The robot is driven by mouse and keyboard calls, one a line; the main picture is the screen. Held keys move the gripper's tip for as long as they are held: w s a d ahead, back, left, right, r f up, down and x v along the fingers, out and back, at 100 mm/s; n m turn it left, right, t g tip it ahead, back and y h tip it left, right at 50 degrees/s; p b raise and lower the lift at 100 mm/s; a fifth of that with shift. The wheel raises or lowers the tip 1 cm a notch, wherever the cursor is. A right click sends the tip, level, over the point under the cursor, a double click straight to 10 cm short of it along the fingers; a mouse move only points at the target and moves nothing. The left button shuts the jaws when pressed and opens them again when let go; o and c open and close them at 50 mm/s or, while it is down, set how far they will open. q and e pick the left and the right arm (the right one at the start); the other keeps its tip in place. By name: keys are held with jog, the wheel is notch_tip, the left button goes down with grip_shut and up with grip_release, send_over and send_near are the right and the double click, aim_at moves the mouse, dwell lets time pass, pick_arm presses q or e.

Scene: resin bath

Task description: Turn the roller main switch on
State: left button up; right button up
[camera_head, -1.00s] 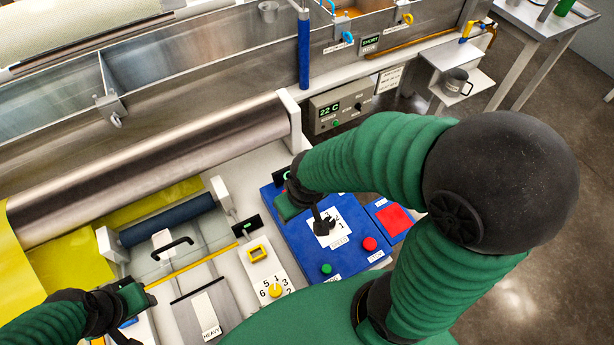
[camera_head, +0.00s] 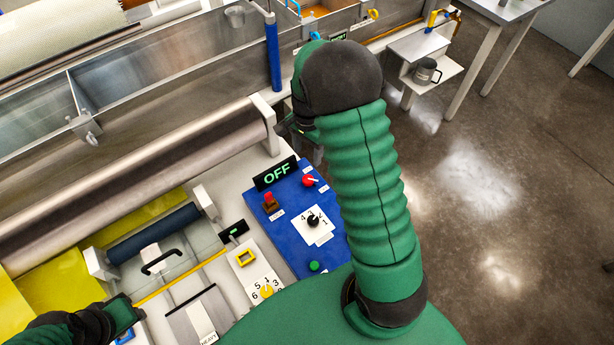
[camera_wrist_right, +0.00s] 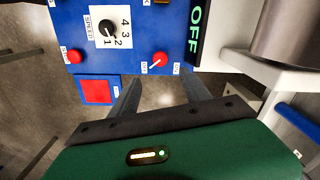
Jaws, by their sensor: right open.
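The blue roller control panel (camera_head: 305,232) lies in the middle of the head view. Its black display (camera_head: 276,173) reads OFF in green. A round red switch with a white pointer (camera_head: 309,181) sits beside the display; it also shows in the wrist view (camera_wrist_right: 159,59) between two small labels, the left one seeming to read OFF. My right gripper (camera_head: 287,127) is beyond the panel's far edge, partly hidden by my arm. In the wrist view its fingers (camera_wrist_right: 160,88) are apart and empty, close to the red switch. My left gripper (camera_head: 132,316) is at lower left; its fingers are unclear.
The panel also carries a black speed dial (camera_head: 313,220), a red lever on a brown base (camera_head: 269,202) and a green button (camera_head: 314,266). A steel roller (camera_head: 140,188) lies left. A red square (camera_wrist_right: 97,91) and red button (camera_wrist_right: 74,56) show in the wrist view.

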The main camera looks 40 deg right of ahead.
aim_at(307, 180)
notch_tip(307, 180, down, 14)
jog(key=shift+f+p, duration=0.2)
jog(key=shift+p, duration=0.25)
grip_shut()
